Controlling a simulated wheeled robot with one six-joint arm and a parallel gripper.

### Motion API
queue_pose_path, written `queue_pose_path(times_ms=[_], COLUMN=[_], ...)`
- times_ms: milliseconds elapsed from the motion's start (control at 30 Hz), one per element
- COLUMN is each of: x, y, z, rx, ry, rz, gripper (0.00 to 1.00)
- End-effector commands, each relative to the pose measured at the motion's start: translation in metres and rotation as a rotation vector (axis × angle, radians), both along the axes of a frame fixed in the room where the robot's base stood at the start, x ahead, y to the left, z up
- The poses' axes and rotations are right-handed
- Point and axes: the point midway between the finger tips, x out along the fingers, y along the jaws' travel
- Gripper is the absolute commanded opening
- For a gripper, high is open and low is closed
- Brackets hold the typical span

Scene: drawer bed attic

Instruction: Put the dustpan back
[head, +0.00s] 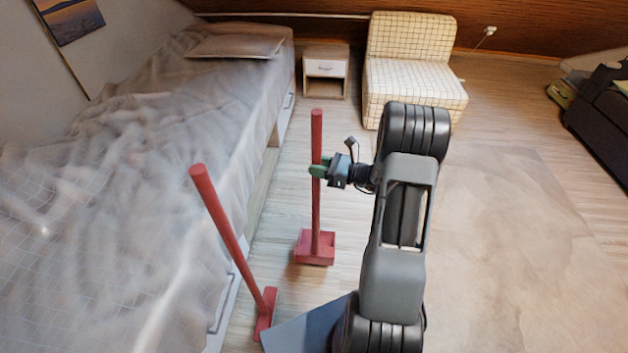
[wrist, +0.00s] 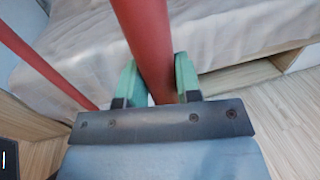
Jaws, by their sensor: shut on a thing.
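The red dustpan has a long upright handle (head: 316,205) and a boxy pan (head: 314,249) at its foot, in the middle of the head view. My gripper (head: 318,171), with green fingers, is shut on the upper part of this handle. In the wrist view the red handle (wrist: 146,40) stands between the two fingers (wrist: 158,85); the pan is out of sight there. I cannot tell whether the pan touches the floor. A red broom (head: 230,232) leans toward the bed, its head (head: 266,313) low at the bed's side. Its stick also crosses the left of the wrist view (wrist: 45,66).
The bed (head: 130,180) with grey bedding fills the left side. A nightstand (head: 326,70) and a checked chair (head: 410,85) stand at the back. A dark sofa (head: 600,120) is at the right edge. Wooden floor and a pale rug (head: 520,240) lie open on the right.

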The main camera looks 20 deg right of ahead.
Motion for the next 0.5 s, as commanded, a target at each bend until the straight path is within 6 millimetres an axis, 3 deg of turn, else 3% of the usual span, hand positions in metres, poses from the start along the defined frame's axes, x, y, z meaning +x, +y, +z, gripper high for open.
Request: queue_pose_path(times_ms=[33,200,500], x=[0.006,0.022,0.034], y=[0.000,-0.002,-0.004], z=[-0.012,-0.031,-0.042], rx=[0.002,0.000,0.001], ry=[0.002,0.001,0.001], rz=[0.001,0.001,0.000], gripper=[0.00,0.00,0.00])
